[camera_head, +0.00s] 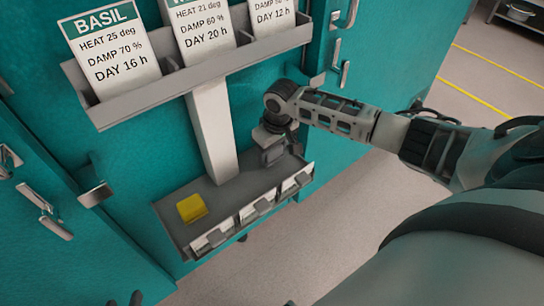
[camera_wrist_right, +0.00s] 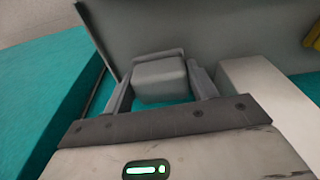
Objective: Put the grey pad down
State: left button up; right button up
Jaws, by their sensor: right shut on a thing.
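My right gripper (camera_head: 274,152) reaches in from the right, low over the right end of the lower grey shelf (camera_head: 225,190). In the right wrist view the gripper (camera_wrist_right: 162,88) is shut on the grey pad (camera_wrist_right: 160,80), a small block between its two fingers. The grey shelf surface is just beyond the pad in that view. I cannot tell whether the pad touches the shelf. In the head view the gripper and wrist mostly hide the pad.
A yellow pad (camera_head: 191,208) lies on the shelf's left part. Several labelled cards with grey clips (camera_head: 263,206) line its front edge. A white post (camera_head: 211,132) rises behind it to an upper rack (camera_head: 190,77) holding a BASIL card (camera_head: 110,50) and others. Teal chamber walls surround it.

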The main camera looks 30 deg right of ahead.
aim_at(275, 149)
notch_tip(275, 149, down, 2)
jog(key=shift+s+a+f, duration=0.1)
jog(key=o, duration=0.9)
jog(key=shift+f, duration=0.25)
jog(key=shift+f+b, duration=0.25)
jog(key=shift+b, duration=0.5)
jog(key=r, duration=0.2)
jog(key=r+p, duration=0.1)
jog(key=r, duration=0.1)
jog(key=r+p, duration=0.1)
jog(key=r, duration=0.1)
jog(key=shift+s+d+r, duration=0.3)
jog(key=shift+r, duration=0.05)
jog(key=shift+s+r, duration=0.1)
jog(key=shift+r, duration=0.6)
